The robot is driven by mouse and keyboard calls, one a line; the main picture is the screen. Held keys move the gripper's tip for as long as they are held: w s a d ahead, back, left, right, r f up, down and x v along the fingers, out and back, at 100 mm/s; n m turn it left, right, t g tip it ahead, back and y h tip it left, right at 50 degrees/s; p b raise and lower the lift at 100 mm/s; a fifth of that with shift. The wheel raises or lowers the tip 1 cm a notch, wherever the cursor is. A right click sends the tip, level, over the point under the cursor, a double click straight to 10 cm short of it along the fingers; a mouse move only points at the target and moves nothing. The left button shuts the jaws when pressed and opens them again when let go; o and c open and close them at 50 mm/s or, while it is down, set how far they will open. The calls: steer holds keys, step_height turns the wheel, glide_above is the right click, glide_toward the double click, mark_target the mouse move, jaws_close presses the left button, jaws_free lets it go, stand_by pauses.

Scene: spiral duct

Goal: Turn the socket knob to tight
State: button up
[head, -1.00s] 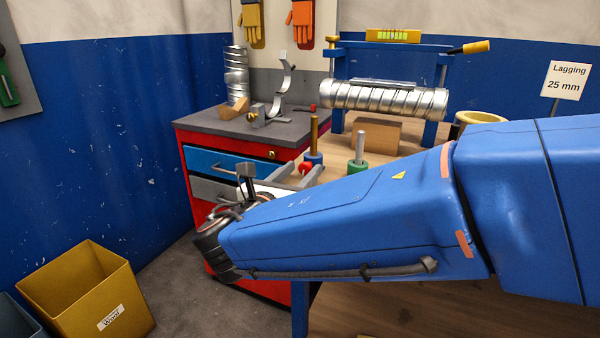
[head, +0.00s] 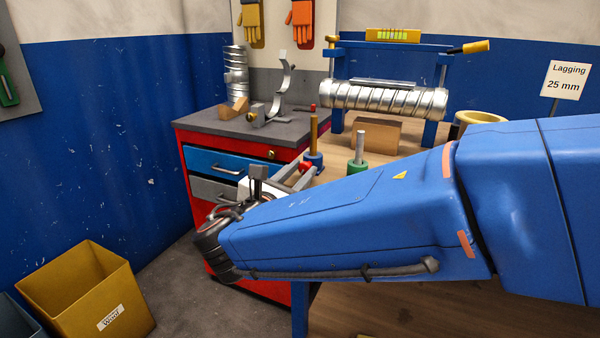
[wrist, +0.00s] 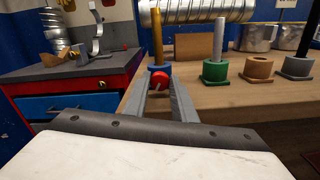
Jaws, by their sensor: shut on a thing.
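The red knob (wrist: 159,81) sits on the front of a blue socket (wrist: 162,70) that holds an upright brass rod (wrist: 157,35). In the head view the knob (head: 306,167) and the blue socket (head: 316,157) show just beyond my gripper's tips. My gripper (wrist: 160,88) is shut on the red knob, with one grey finger on each side of it. The fingers (head: 297,177) also show in the head view, partly hidden by the arm. Any mark for tight on the socket cannot be made out.
A red tool cabinet (head: 195,160) is to the left.

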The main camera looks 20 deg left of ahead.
steer(key=shift+m, duration=1.2)
steer(key=o, duration=1)
steer(key=shift+o, duration=0.2)
steer(key=s+a, duration=0.1)
steer(key=s, duration=1.6)
steer(key=shift+s+a, duration=0.15)
steer(key=shift+s, duration=0.05)
